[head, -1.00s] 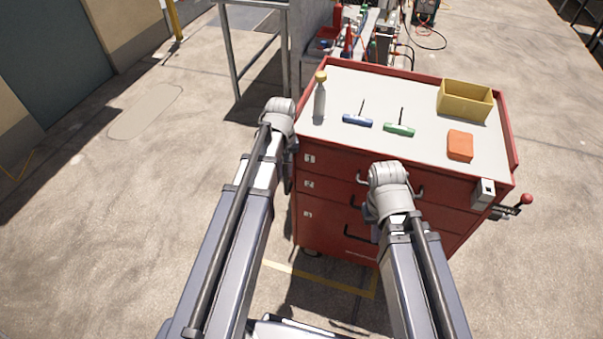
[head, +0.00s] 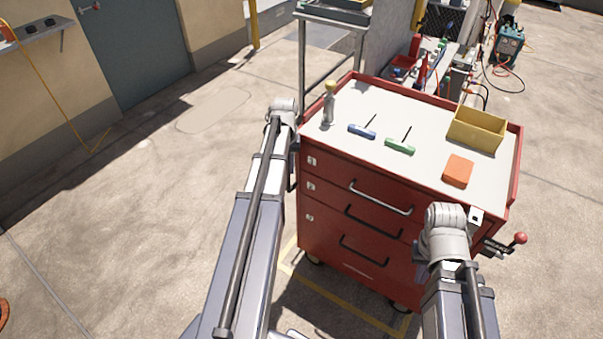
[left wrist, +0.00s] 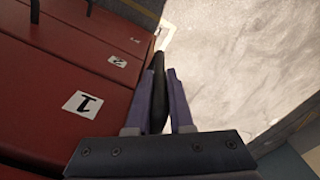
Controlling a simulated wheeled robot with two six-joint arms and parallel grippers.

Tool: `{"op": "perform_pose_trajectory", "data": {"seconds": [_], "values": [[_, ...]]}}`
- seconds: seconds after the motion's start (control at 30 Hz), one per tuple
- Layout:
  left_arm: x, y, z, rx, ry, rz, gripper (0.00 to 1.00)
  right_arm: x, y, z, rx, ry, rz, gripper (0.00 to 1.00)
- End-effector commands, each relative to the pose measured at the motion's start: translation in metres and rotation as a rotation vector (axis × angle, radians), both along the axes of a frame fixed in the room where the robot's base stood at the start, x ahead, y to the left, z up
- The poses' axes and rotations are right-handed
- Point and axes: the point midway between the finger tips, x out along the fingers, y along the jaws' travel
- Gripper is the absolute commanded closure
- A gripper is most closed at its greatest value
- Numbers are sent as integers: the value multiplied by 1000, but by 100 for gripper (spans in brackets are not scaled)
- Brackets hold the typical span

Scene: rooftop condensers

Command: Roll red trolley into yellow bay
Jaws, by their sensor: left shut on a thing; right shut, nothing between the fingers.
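The red trolley (head: 340,215), a drawer cabinet with a pale top, stands upright before me; it also fills the left of the left wrist view (left wrist: 60,75). Yellow bay lines (head: 352,309) run on the floor along its near side and left corner; the rest is hidden beneath it. My left gripper (left wrist: 160,95) is shut on a dark upright bar (left wrist: 159,90) at the trolley's left side; it is mostly hidden in the head view. My right gripper (head: 421,262) is shut and empty by the trolley's front right; its tips are partly hidden. A red-knobbed brake lever (head: 520,238) sticks out at the right.
On the trolley top are a bottle (head: 328,105), blue (head: 361,131) and green (head: 400,146) T-handle tools, an orange block (head: 458,170) and a yellow bin (head: 477,130). A metal stand (head: 302,60) is close behind left. Open concrete lies left.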

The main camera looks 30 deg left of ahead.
Motion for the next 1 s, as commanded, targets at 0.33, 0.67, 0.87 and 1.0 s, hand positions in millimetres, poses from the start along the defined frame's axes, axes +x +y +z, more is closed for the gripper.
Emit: {"op": "perform_pose_trajectory", "data": {"seconds": [0.33, 0.67, 0.87, 1.0], "values": [[1, 43, 0, 4, 1, 1, 100, 0, 0, 0, 0, 0, 0, 100], [1, 54, 0, 3, 2, 1, 100, 0, 0, 0, 0, 0, 0, 100], [1, 54, 0, 3, 2, 0, 100, 0, 0, 0, 0, 0, 0, 100], [1, 54, 0, 2, 1, 0, 100, 0, 0, 0, 0, 0, 0, 100]]}}
